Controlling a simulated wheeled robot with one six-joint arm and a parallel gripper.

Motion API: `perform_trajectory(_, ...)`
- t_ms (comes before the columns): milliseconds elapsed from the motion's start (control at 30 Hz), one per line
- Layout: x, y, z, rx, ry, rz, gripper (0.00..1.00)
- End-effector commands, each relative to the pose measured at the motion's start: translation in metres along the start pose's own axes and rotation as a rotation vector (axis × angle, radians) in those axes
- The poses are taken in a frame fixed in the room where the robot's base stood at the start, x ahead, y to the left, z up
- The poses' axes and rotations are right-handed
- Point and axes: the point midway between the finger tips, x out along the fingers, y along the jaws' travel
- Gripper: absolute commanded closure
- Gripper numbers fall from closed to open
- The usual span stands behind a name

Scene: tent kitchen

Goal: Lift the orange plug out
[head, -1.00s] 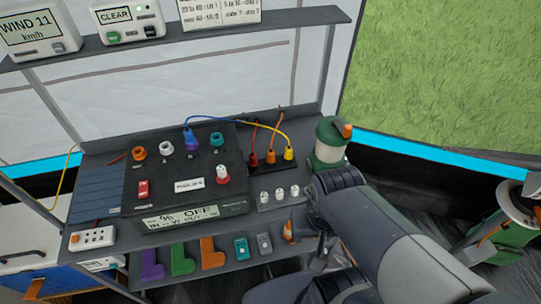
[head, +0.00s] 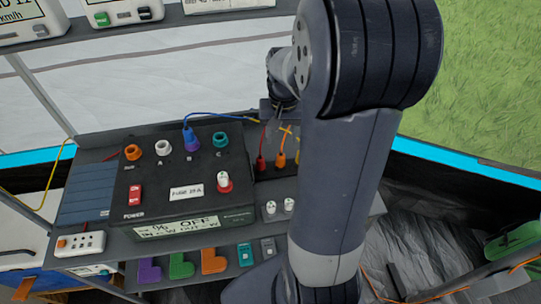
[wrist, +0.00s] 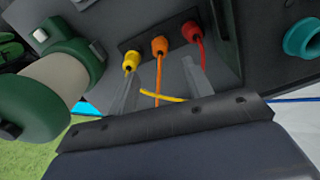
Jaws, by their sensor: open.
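The orange plug (head: 281,158) sits upright in the middle of a dark strip, between the red plug (head: 261,163) and the yellow plug (head: 298,157), which my arm partly covers. In the wrist view the orange plug (wrist: 159,46) stands beyond my fingertips, with its orange cable running back between the fingers. The yellow plug (wrist: 131,60) is left of it and the red plug (wrist: 192,32) right. My gripper (wrist: 160,70) is open and empty, its fingers straddling the orange cable. I cannot tell whether either finger touches a plug or cable.
A black power box (head: 165,165) reading OFF stands left of the strip, with a blue plug (head: 191,140) in it. A yellow-and-blue cable crosses near the plugs. A green-and-white lantern (wrist: 50,80) stands close on the left in the wrist view.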

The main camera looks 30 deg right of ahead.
Motion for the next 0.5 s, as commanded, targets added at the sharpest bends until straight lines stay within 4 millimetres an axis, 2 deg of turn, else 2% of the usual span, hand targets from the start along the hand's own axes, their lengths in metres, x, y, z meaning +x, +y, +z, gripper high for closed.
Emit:
perform_trajectory(200,0.036,0.000,0.001,0.000,-0.006,0.001,0.52)
perform_trajectory(500,0.060,0.000,-0.001,-0.001,-0.003,0.000,0.52)
